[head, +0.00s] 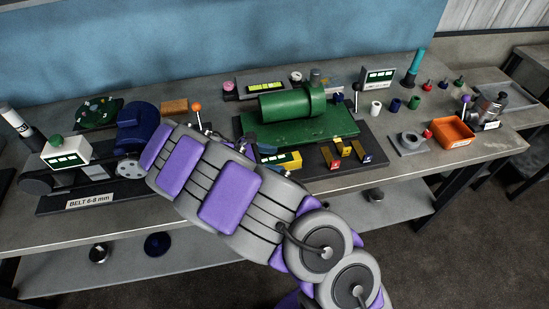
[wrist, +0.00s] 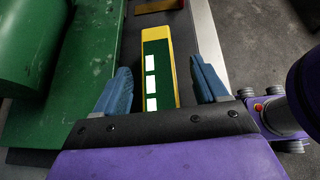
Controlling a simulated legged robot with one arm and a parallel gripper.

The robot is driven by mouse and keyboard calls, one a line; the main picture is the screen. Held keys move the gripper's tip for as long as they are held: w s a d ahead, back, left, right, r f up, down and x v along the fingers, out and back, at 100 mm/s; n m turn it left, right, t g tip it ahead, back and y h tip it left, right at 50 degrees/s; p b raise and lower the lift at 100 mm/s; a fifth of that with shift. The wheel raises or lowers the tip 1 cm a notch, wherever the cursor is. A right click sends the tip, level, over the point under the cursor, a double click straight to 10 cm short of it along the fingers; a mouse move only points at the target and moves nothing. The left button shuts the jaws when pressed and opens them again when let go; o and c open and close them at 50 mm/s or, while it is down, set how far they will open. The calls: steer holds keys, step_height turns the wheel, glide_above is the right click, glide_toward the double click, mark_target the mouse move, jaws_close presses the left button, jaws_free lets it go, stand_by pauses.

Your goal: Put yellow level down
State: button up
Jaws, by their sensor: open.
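The yellow level (wrist: 157,32) is a long yellow block with a green face and white squares. In the wrist view it lies lengthwise between the two blue fingers of my gripper (wrist: 162,84), with gaps on both sides. My gripper is open, and its fingers touch nothing that I can see. In the head view the level (head: 289,159) shows just beyond the end of my arm, in front of the green machine, partly covered by the arm. I cannot tell whether it rests fully on the dark base below it.
The green machine (head: 292,106) stands close behind, its plate (wrist: 92,70) left of the level in the wrist view. Small yellow and red blocks (head: 335,163) stand to the right. A blue motor with belt (head: 138,128) is left, and an orange tray (head: 453,132) is far right.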

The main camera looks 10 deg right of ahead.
steer(key=a, duration=0.1)
steer(key=a+r, duration=0.1)
steer(key=a, duration=0.1)
steer(key=a+p, duration=0.1)
steer(key=a, duration=0.1)
steer(key=shift+a+r, duration=0.15)
steer(key=shift+r, duration=0.1)
step_height(320, 180, up, 4)
steer(key=a+p, duration=0.2)
steer(key=a, duration=0.1)
step_height(320, 180, up, 6)
steer(key=m+g, duration=0.2)
steer(key=m, duration=0.2)
glide_above(271, 161)
steer(key=s+a, duration=0.3)
steer(key=s+d+r+m+g+y, duration=0.1)
steer(key=s+d+r+m+y, duration=0.25)
steer(key=s+d, duration=0.25)
steer(key=s+d+r+m+y, duration=0.2)
steer(key=s+m, duration=0.2)
steer(key=s, duration=0.4)
steer(key=s+d+r+m+y, duration=0.1)
steer(key=s+d+m+y, duration=0.2)
steer(key=s, duration=0.5)
steer(key=s+a+f+m+y, duration=0.1)
steer(key=s+a+m+y, duration=0.2)
steer(key=s+a, duration=0.3)
steer(key=shift+s+f+m, duration=0.4)
steer(key=shift+s+m, duration=0.25)
steer(key=shift+s, duration=1.4)
